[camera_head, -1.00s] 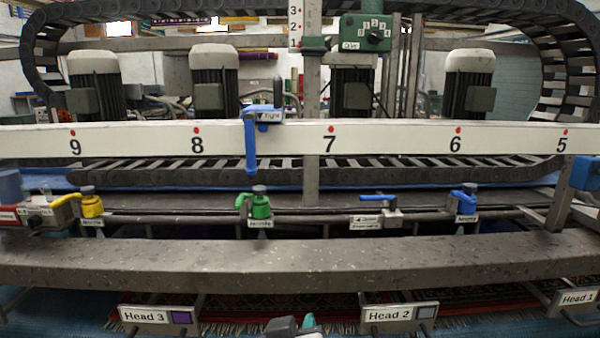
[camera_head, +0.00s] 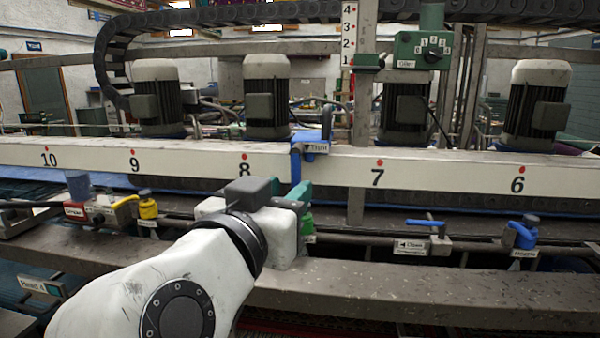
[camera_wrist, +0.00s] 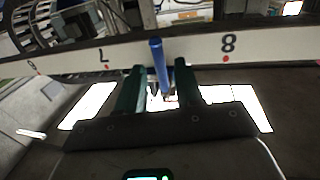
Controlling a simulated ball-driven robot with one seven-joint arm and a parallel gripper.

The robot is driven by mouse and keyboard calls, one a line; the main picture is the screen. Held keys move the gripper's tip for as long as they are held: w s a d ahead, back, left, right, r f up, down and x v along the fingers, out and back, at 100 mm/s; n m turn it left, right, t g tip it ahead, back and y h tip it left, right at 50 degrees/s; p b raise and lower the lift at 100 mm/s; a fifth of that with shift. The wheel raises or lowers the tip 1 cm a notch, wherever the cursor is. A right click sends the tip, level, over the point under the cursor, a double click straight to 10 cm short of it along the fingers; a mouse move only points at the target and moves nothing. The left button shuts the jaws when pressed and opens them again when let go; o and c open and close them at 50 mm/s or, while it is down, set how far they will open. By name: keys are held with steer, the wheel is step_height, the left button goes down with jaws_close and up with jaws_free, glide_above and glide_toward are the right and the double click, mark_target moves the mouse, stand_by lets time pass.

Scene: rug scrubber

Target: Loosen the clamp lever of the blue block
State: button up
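The blue block (camera_head: 316,146) sits on the white numbered rail between marks 8 and 7, with a partly readable label on its front. Its blue clamp lever (camera_head: 296,165) hangs down across the rail's face in the head view. The lower end is hidden near my gripper. In the wrist view the lever (camera_wrist: 158,62) stands between my two green fingers. My gripper (camera_wrist: 159,68) is open, with a gap on either side of the lever and no visible contact. In the head view my gripper (camera_head: 303,192) is just below the lever, partly hidden by my wrist.
The white rail (camera_head: 440,168) runs across the view. Below it are a green valve (camera_head: 308,226), a blue-handled valve (camera_head: 428,223), another blue valve (camera_head: 522,233) and a yellow valve (camera_head: 147,205). A grey beam (camera_head: 400,292) crosses in front. A green selector box (camera_head: 422,50) stands above.

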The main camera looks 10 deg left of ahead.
mark_target(294, 185)
steer(key=shift+p+x, duration=0.5)
steer(key=shift+x, duration=1.65)
jaws_close()
